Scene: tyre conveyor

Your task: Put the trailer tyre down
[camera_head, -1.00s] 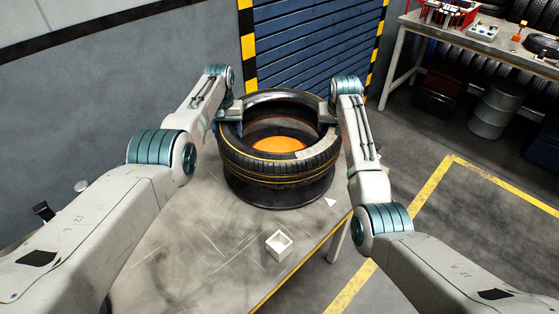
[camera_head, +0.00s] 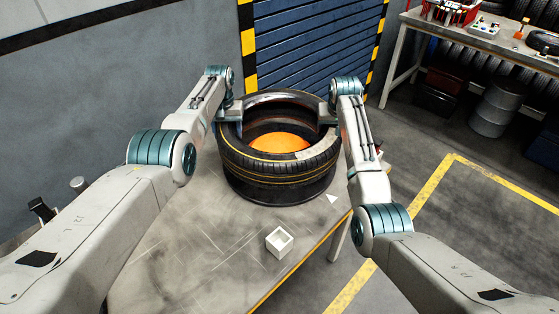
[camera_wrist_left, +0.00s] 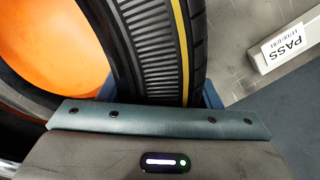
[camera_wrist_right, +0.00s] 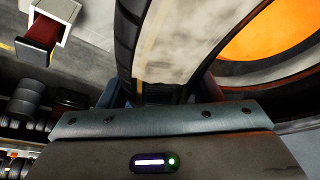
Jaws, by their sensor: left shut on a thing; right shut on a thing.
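The trailer tyre (camera_head: 280,168), black with a thin yellow line on its tread, lies flat between my two grippers. A dark round thing (camera_head: 280,195) shows directly under it, above the table; I cannot tell whether the two touch. An orange disc (camera_head: 280,143) shows through the tyre's centre. My left gripper (camera_head: 232,113) is shut on the tyre's left wall, and the tread fills its wrist view (camera_wrist_left: 160,50). My right gripper (camera_head: 326,115) is shut on the opposite wall, also close in its wrist view (camera_wrist_right: 165,50). The fingertips are mostly hidden.
The grey worktable (camera_head: 200,240) has free room at the front. A blue shutter (camera_head: 310,50) is behind. A bench (camera_head: 480,40) and drum (camera_head: 497,107) stand at right.

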